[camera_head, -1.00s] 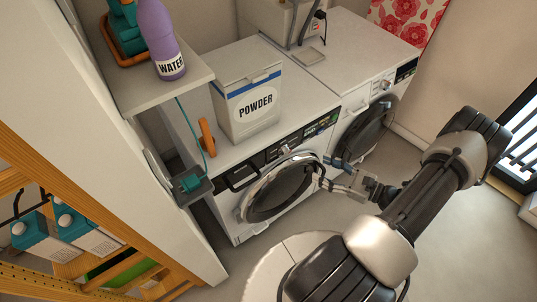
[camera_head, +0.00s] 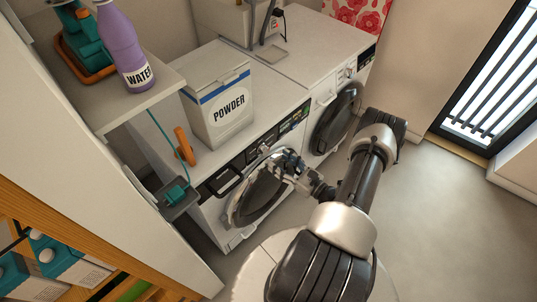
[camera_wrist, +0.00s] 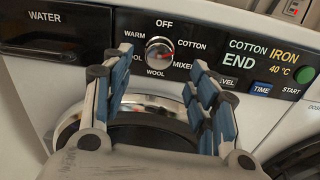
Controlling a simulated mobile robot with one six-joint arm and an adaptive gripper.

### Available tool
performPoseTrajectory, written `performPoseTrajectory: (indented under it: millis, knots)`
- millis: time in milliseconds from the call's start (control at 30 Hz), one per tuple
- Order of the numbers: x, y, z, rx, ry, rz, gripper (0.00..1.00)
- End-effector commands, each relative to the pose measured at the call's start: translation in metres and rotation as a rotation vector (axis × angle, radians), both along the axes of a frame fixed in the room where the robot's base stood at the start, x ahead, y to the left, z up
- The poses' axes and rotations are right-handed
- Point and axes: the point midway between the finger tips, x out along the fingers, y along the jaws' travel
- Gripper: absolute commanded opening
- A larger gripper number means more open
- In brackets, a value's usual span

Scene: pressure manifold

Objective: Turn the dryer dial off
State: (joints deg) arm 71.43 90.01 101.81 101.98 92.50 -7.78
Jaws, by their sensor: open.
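The dryer dial (camera_wrist: 158,52) is a silver knob with a red mark on the dryer's black panel, seen in the wrist view. Labels OFF, COTTON, MIXED, WOOL and WARM ring it, with one at left partly hidden. The mark appears to be at the upper right, between OFF and COTTON. My gripper (camera_wrist: 150,74) is open, its blue-padded fingers to either side of and below the dial, with nothing between them. In the head view my gripper (camera_head: 284,160) is close in front of the dryer panel (camera_head: 270,148). I cannot tell its exact distance from the dial.
The WATER drawer (camera_wrist: 52,33) is left of the dial; a lit display (camera_wrist: 262,58) and buttons are right. The round door (camera_head: 256,198) is below. A powder box (camera_head: 220,105) stands on top. A second machine (camera_head: 340,95) stands beside it. Open floor lies right.

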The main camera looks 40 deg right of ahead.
Motion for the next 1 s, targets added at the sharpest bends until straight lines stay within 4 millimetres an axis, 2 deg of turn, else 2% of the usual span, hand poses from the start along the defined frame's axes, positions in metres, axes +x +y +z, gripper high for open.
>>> performPoseTrajectory:
  millis: [100, 333, 500, 733, 1000]
  knots:
    - [0.026, 0.004, -0.001, -0.001, 0.000, 0.006, 0.54]
    - [0.056, 0.007, -0.001, -0.001, 0.001, 0.003, 0.54]
    - [0.063, 0.007, 0.000, -0.001, 0.000, 0.000, 0.54]
    - [0.064, 0.007, 0.000, 0.000, 0.000, 0.000, 0.54]
    - [0.064, 0.007, 0.000, 0.000, 0.000, 0.000, 0.36]
